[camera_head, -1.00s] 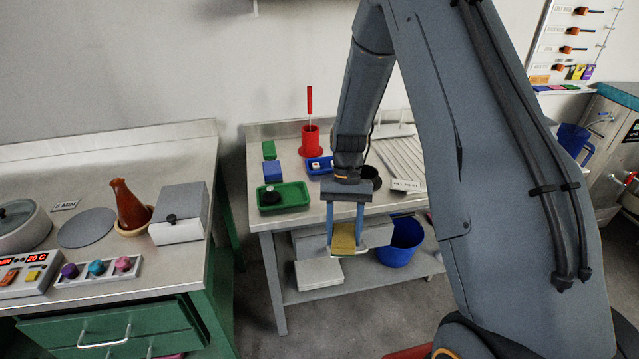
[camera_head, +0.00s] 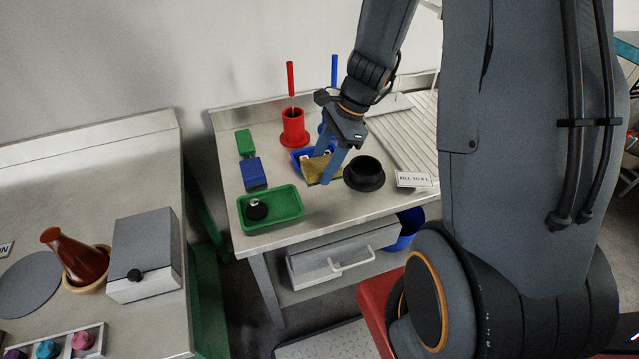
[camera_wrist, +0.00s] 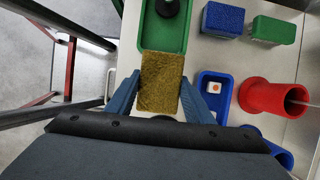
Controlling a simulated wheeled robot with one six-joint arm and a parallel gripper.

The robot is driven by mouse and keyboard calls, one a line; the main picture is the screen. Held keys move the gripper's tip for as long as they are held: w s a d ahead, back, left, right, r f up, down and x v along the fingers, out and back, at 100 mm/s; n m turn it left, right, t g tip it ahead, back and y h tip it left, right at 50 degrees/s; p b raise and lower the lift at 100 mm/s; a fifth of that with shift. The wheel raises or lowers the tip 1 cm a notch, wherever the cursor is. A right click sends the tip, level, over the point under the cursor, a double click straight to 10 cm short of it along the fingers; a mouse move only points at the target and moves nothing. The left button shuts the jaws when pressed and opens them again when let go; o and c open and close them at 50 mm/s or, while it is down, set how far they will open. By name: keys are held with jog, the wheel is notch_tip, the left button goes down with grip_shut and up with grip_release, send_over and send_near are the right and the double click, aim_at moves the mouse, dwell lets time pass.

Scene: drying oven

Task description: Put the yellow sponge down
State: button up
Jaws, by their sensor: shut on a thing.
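The yellow sponge (camera_head: 316,168) is in my gripper (camera_head: 327,172), above the steel bench (camera_head: 290,225) between the green tray and the black round holder. In the wrist view the sponge (camera_wrist: 160,82) sits between the two blue fingers of my gripper (camera_wrist: 161,95), with the green tray just beyond it. My gripper is shut on the sponge. The sponge's far edge is partly hidden by a finger in the head view. I cannot tell the exact gap between the sponge and the bench top.
A green tray (camera_head: 287,204) holds a black-topped item. Blue (camera_head: 253,173) and green (camera_head: 245,142) sponges lie behind it. A blue tray (camera_wrist: 203,112), red holder (camera_head: 293,129) and black holder (camera_head: 364,178) stand close by. Bare bench lies in front of the black holder.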

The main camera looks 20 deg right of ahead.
aim_at(318, 198)
jog(key=shift+s+f+p, duration=0.1)
jog(key=shift+f+p, duration=0.45)
jog(key=shift+f, duration=3.5)
jog(key=shift+f, duration=0.1)
jog(key=shift+f, duration=0.1)
jog(key=o, duration=1)
